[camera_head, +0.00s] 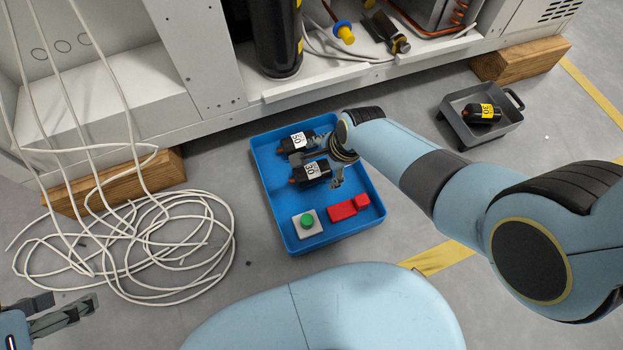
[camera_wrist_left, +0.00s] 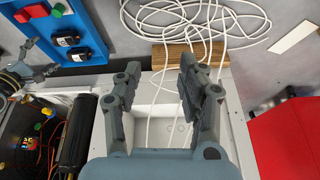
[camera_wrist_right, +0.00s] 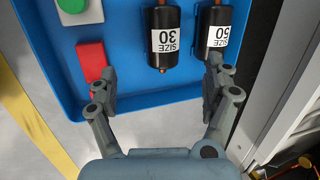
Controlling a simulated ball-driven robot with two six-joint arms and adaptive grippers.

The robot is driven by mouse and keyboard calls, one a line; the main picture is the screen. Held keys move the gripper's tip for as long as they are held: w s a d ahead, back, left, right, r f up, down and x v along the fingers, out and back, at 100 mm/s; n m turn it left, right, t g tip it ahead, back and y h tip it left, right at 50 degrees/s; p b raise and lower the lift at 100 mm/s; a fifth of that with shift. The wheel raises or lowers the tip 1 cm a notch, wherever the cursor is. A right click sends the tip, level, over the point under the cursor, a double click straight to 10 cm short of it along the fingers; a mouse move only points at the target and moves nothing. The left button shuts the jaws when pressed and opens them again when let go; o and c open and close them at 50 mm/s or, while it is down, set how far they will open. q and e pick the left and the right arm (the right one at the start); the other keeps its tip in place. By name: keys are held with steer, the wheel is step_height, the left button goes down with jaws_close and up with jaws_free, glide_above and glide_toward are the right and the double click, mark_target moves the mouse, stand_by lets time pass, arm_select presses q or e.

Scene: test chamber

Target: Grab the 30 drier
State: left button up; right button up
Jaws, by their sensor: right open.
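The black size 30 drier (camera_head: 311,173) with a white label lies in the blue tray (camera_head: 267,190). It also shows in the right wrist view (camera_wrist_right: 163,52), ahead of and between the spread fingers. A similar size 50 drier (camera_head: 296,143) lies beside it, ahead of the other finger in the right wrist view (camera_wrist_right: 219,38). My right gripper (camera_head: 332,160) is open and empty over the tray, close to the 30 drier. My left gripper (camera_head: 56,309) is open and empty at the lower left of the head view; its open fingers show in the left wrist view (camera_wrist_left: 160,88).
The tray also holds a green button box (camera_head: 307,223) and a red block (camera_head: 348,208). A grey bin (camera_head: 459,132) at the right holds a black drier with a yellow 30 label (camera_head: 483,114). White cable (camera_head: 150,235) lies coiled left. An open white cabinet (camera_head: 190,118) stands behind.

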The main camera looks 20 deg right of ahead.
mark_target(313, 171)
steer(key=shift+m, duration=0.3)
steer(key=b+x, duration=0.2)
steer(key=x, duration=0.2)
steer(key=shift+w+a+b, duration=0.2)
steer(key=shift+b, duration=0.2)
steer(key=shift+w+f, duration=0.1)
steer(key=shift+f, duration=0.2)
arm_select(q)
steer(key=shift+w+d+f+t+b, duration=0.1)
steer(key=shift+w+f+t+b, duration=0.15)
steer(key=shift+f+t, duration=0.7)
steer(key=shift+w+d+f+t+b, duration=0.1)
steer(key=shift+w+f+t+b, duration=0.1)
steer(key=shift+f+t, duration=0.75)
steer(key=shift+w+f+t+b, duration=0.15)
steer(key=shift+f+t+b, duration=0.1)
steer(key=shift+f+t, duration=0.65)
arm_select(e)
steer(key=shift+w+a+f, duration=0.1)
steer(key=shift+w+f, duration=0.15)
steer(key=shift+f, duration=0.25)
arm_select(q)
steer(key=shift+f, duration=0.15)
arm_select(e)
steer(key=shift+f, duration=0.15)
